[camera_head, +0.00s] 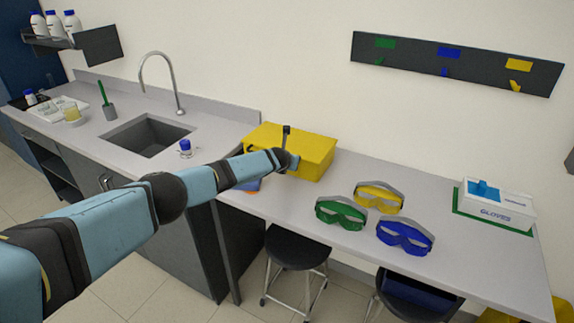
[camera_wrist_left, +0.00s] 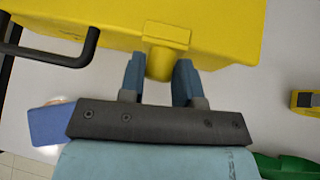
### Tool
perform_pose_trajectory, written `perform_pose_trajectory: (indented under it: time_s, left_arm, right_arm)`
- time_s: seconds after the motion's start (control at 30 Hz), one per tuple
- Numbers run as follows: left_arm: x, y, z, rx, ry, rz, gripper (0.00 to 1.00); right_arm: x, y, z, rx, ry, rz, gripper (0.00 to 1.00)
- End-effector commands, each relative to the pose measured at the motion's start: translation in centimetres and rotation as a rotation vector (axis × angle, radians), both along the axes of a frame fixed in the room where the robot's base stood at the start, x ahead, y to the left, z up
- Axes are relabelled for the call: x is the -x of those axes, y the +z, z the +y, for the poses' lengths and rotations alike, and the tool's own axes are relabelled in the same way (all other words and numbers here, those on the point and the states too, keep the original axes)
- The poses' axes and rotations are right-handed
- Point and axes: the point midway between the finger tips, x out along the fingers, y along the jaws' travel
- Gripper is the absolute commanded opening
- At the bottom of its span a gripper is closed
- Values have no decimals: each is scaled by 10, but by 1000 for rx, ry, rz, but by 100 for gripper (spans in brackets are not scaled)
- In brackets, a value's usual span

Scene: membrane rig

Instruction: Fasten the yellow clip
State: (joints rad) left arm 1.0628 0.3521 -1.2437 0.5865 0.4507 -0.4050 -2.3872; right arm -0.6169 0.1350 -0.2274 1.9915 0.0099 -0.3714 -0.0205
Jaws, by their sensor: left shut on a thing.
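A yellow case (camera_head: 300,148) stands on the counter against the wall, right of the sink. In the left wrist view the yellow case (camera_wrist_left: 215,22) fills the top. The yellow clip (camera_wrist_left: 166,36) is on its near side, with a rounded tab pointing down between my fingers. My left gripper (camera_wrist_left: 158,78) is shut on this tab, one blue finger on each side. In the head view my left gripper (camera_head: 292,163) is at the case's front, and the clip is hidden there. I cannot tell whether the clip is latched. My right gripper is not in view.
Yellow goggles (camera_head: 379,195), green goggles (camera_head: 340,213) and blue goggles (camera_head: 405,238) lie on the counter to the right. A glove box (camera_head: 497,208) stands further right. A dark handle (camera_wrist_left: 45,55) shows at the case's left. A blue-capped jar (camera_head: 185,149) stands near the sink (camera_head: 148,135).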

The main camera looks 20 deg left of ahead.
Motion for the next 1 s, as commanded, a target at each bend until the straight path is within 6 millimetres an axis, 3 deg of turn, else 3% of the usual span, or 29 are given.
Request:
perform_pose_trajectory:
  time_s: [0.03, 0.77, 0.8, 0.9, 1.0]
  left_arm:
    - [-5, 8, 3, -2, 3, 1, 0]
    - [-10, 11, 2, -2, 3, 44, 0]
    - [-10, 12, 3, -2, 3, 43, 37]
    - [-10, 12, 2, -3, 2, 42, 55]
    - [-10, 12, 0, -1, -1, 41, 55]
  right_arm:
    - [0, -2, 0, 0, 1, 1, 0]
    - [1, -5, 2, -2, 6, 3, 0]
    - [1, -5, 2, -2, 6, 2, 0]
    - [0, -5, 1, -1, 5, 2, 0]
    - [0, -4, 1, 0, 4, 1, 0]
